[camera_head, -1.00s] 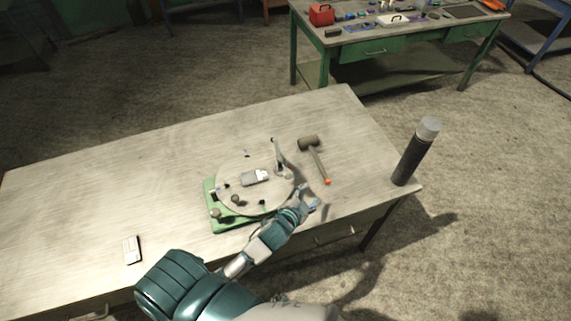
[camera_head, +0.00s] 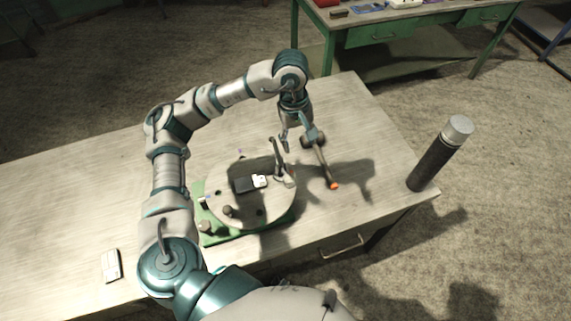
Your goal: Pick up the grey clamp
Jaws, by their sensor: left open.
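A grey upright piece that looks like the clamp (camera_head: 278,160) stands at the right side of a round plate (camera_head: 225,165) on the workbench. My left gripper (camera_head: 302,138) is open and points down, above and just beyond the clamp, near the mallet's head. Its fingers are spread, and I see nothing between them that is clearly held. I cannot tell its exact height or whether it touches anything. My right gripper is not in view.
The plate lies on a green base (camera_head: 222,238) and carries a black and white block (camera_head: 246,184) and small knobs. A mallet (camera_head: 325,165) lies to the right. A dark cylinder (camera_head: 438,158) stands at the right corner. A small white device (camera_head: 111,265) lies front left.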

